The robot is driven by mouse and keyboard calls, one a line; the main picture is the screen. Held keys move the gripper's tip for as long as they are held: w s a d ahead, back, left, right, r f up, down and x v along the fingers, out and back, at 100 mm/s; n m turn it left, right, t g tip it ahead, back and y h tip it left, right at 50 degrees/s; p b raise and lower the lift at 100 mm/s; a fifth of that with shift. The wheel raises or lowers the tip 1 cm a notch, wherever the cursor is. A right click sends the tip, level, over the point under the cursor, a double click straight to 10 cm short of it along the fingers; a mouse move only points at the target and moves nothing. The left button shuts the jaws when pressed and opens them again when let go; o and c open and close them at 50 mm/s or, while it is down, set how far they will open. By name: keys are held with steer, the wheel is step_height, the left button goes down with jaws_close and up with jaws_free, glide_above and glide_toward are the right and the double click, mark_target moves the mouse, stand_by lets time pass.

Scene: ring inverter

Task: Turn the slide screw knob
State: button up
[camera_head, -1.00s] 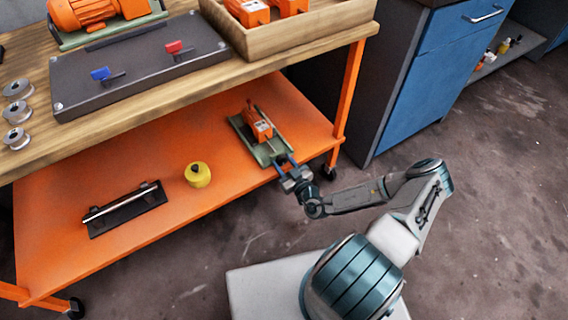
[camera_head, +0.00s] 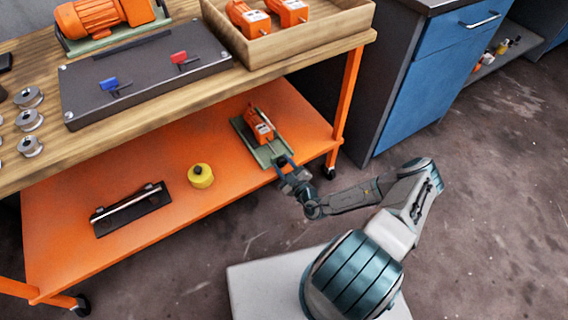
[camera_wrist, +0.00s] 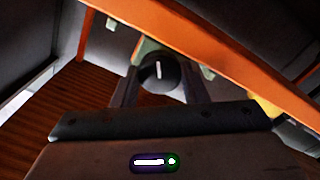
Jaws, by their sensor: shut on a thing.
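The slide screw knob (camera_wrist: 158,76) shows in the wrist view as a dark round knob with a white line mark on its face. My gripper (camera_head: 284,163) is shut on it, with one finger on each side. In the head view the fingers reach the near end of a green slide base (camera_head: 262,148) on the orange lower shelf, and they hide the knob there. An orange motor (camera_head: 259,124) sits on the slide base.
The orange shelf (camera_head: 90,262) lies under a wooden tabletop (camera_head: 200,92), with an orange leg (camera_head: 348,92) close right of the slide. A yellow round container (camera_head: 201,176) and a black plate with a rod (camera_head: 131,209) stand left on the shelf. A blue cabinet (camera_head: 412,100) is to the right.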

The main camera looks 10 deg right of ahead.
steer(key=shift+f+n, duration=0.1)
steer(key=shift+n, duration=0.2)
steer(key=o, duration=1)
